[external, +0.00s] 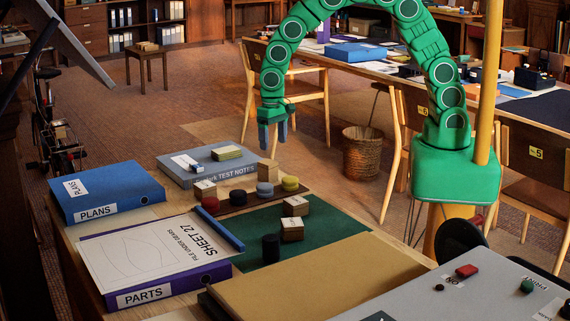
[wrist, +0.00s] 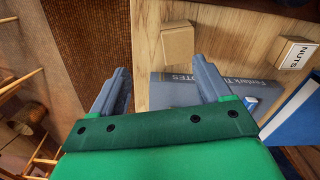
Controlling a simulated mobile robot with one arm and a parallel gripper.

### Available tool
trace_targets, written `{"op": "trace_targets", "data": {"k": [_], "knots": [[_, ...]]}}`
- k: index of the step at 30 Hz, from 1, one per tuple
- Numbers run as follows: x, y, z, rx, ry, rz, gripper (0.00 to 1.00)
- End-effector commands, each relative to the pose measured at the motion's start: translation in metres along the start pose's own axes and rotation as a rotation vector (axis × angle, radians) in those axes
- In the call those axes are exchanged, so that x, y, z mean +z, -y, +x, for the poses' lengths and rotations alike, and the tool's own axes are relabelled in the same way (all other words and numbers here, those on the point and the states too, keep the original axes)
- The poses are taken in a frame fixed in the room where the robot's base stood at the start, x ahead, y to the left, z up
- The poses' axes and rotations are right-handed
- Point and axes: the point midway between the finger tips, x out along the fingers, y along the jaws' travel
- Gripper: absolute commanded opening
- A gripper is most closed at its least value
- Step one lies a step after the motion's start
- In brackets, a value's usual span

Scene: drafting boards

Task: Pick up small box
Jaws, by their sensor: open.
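Several small tan boxes are on the table. A plain one (external: 268,170) stands at the table's far edge by the grey binder; what looks like the same box (wrist: 177,43) shows beyond my fingertips in the wrist view. A labelled box (external: 205,190) stands left of the discs; two more boxes (external: 295,206) (external: 292,230) stand on the green mat. In the wrist view a box labelled NUTS (wrist: 298,54) is at the right. My gripper (external: 272,146) points down, open and empty, above and apart from the plain box; its spread fingers also show in the wrist view (wrist: 160,68).
A grey binder (external: 180,176) lies near the plain box, with a blue binder (external: 105,193) and a purple binder (external: 170,285) to the left. Colored discs sit in a dark tray (external: 237,203).

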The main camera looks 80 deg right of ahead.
Motion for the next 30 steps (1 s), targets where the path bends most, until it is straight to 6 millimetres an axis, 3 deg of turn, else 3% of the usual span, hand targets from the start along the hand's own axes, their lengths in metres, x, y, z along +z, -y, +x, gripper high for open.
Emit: {"op": "trace_targets", "data": {"k": [6,23,30], "knots": [[-0.003,0.017,0.019,-0.006,-0.002,0.021,0.78],[-0.002,0.022,0.054,-0.007,-0.003,0.023,0.78],[0.001,0.028,0.081,-0.007,-0.003,0.023,0.78]]}}
